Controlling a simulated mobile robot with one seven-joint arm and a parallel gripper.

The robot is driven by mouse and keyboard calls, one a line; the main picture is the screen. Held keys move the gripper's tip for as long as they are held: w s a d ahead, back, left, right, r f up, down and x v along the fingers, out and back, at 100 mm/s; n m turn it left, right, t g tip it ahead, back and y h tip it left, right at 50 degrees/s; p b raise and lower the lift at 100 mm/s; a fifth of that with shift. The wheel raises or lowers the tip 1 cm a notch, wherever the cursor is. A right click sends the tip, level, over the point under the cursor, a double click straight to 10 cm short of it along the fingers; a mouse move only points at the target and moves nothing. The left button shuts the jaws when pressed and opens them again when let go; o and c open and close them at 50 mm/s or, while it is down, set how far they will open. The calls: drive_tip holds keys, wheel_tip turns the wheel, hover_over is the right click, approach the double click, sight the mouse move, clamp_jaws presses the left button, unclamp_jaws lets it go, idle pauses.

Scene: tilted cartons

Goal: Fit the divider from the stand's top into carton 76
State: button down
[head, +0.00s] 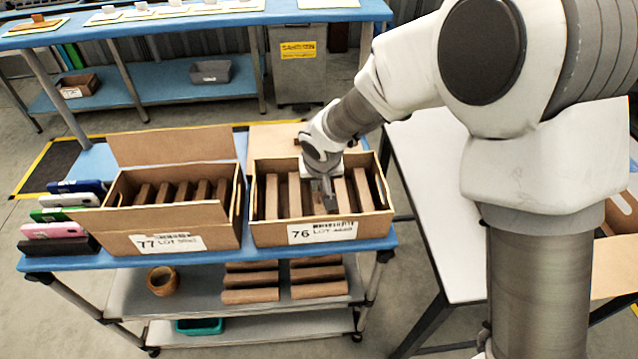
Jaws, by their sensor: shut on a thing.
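Carton 76 (268,236) stands open on the blue top of the stand (240,258), its label facing front. Several brown dividers (271,197) stand in it as parallel bars. My gripper (323,190) points down into the middle of carton 76, between bars on its left and right. It is shut on a brown divider (320,204), which is mostly hidden by the fingers and the carton's front wall. I cannot tell whether the divider touches the carton floor.
Carton 77 (190,238), with several dividers and a raised back flap, stands close on the left. Coloured boxes (62,215) lie at the stand's left end. More brown bars (250,295) and a round pot (162,281) are on the shelf below. A white table (440,190) is at right.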

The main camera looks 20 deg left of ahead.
drive_tip(key=shift+f+b, duration=0.2)
drive_tip(key=shift+b, duration=0.1)
idle(0.5)
drive_tip(key=c, duration=0.9)
unclamp_jaws()
drive_tip(key=shift+c, duration=0.2)
drive_tip(key=w+a+r+p+v, duration=0.1)
drive_tip(key=p+v, duration=0.6)
drive_tip(key=v, duration=1.7)
drive_tip(key=shift+w, duration=0.5)
drive_tip(key=shift+a, duration=0.1)
